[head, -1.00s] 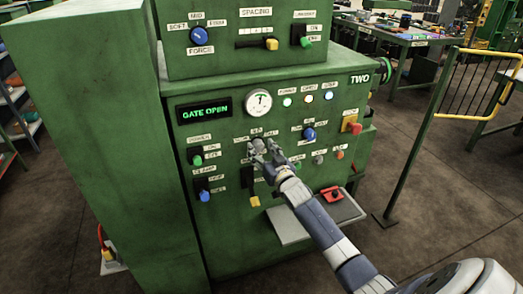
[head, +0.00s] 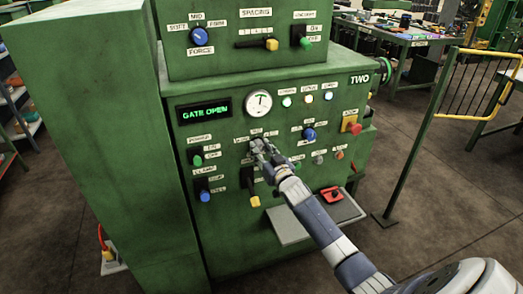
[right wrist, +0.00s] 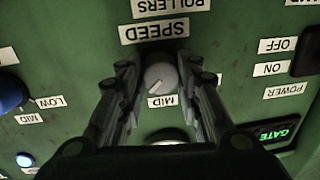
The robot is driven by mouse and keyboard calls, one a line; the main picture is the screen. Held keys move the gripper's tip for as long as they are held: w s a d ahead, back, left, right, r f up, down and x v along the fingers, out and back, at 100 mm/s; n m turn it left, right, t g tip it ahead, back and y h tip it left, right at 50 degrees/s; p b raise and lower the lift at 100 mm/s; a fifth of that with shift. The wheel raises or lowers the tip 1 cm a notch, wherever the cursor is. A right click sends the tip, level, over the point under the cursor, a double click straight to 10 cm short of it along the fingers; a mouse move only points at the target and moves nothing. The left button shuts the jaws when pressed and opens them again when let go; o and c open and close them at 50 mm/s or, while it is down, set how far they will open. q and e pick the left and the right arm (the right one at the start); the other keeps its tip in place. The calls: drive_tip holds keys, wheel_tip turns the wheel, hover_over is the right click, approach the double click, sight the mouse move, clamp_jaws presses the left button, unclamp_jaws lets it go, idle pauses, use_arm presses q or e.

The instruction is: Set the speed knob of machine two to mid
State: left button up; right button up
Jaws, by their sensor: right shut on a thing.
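The speed knob (right wrist: 160,74) is a small round grey knob on machine two's green panel (head: 235,225). In the right wrist view, which is upside down, the SPEED label (right wrist: 154,33) is above it and the MID label (right wrist: 163,101) just below. A light pointer mark on the knob is visible, but its exact setting is hard to tell. My right gripper (head: 258,147) is shut on the knob, one finger on each side. My left gripper is in neither view.
A blue knob (head: 309,134) and a red button on a yellow plate (head: 351,125) are to the right. A power switch (head: 197,157) is at the left, and a yellow-tipped lever (head: 254,200) lies below. The display (head: 204,112) reads GATE OPEN.

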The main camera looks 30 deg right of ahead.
drive_tip(key=n+p, duration=0.1)
drive_tip(key=n, duration=0.3)
drive_tip(key=shift+r, duration=0.1)
drive_tip(key=shift+n+g+p, duration=0.4)
drive_tip(key=shift+n+p, duration=0.15)
drive_tip(key=shift+n, duration=1.85)
drive_tip(key=o, duration=1.1)
drive_tip(key=s, duration=0.4)
drive_tip(key=s+a, duration=0.1)
drive_tip(key=s, duration=0.3)
drive_tip(key=s+a, duration=0.1)
drive_tip(key=s, duration=0.2)
drive_tip(key=shift+s+a+r, duration=0.15)
drive_tip(key=shift+s+r, duration=0.2)
drive_tip(key=shift+s, duration=0.05)
